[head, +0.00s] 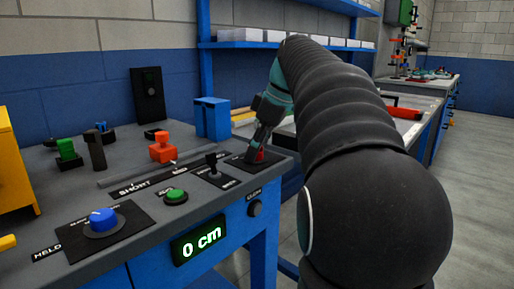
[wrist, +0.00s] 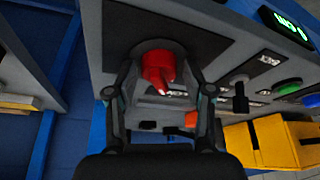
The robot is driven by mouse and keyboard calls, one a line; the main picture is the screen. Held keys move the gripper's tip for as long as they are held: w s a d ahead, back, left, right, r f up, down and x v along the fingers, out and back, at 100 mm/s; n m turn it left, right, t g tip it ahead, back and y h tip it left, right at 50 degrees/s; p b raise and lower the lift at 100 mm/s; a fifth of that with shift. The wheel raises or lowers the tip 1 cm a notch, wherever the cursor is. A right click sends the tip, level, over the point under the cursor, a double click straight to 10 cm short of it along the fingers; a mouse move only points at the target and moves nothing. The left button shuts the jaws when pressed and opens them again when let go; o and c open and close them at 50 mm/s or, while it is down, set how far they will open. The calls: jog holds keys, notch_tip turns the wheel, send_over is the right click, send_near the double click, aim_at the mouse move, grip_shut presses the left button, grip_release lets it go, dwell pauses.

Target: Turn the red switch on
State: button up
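The red switch (wrist: 158,68) is a red knob with a pointed lever on a dark plate, and it shows between my fingers in the wrist view. In the head view only a small part of the red switch (head: 260,156) shows below my gripper, at the right corner of the panel. My gripper (wrist: 159,92) is open, with one finger on each side of the switch and visible gaps to it. In the head view my gripper (head: 258,148) points down at the switch. Whether a finger touches the switch cannot be told.
A black toggle (head: 213,163), a green button (head: 175,196) and a blue knob (head: 103,220) sit left of the switch. An orange-red slider (head: 162,148) stands behind them. A blue box (head: 211,118) stands behind, left of my gripper.

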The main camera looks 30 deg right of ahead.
jog(key=c, duration=0.7)
jog(key=shift+m, duration=0.4)
jog(key=m+h, duration=0.1)
jog(key=m, duration=0.1)
jog(key=shift+s+a+m+t, duration=0.1)
jog(key=shift+a+m+t, duration=0.05)
jog(key=shift+m+t, duration=0.25)
jog(key=m+h+p, duration=0.1)
jog(key=m, duration=0.2)
jog(key=shift+m+h, duration=0.3)
jog(key=shift+m, duration=0.1)
jog(key=m+h+p, duration=0.1)
jog(key=m, duration=0.2)
jog(key=shift+a, duration=0.15)
jog(key=shift+m+h+p, duration=0.6)
jog(key=shift+m+h, duration=0.1)
jog(key=shift+m, duration=1)
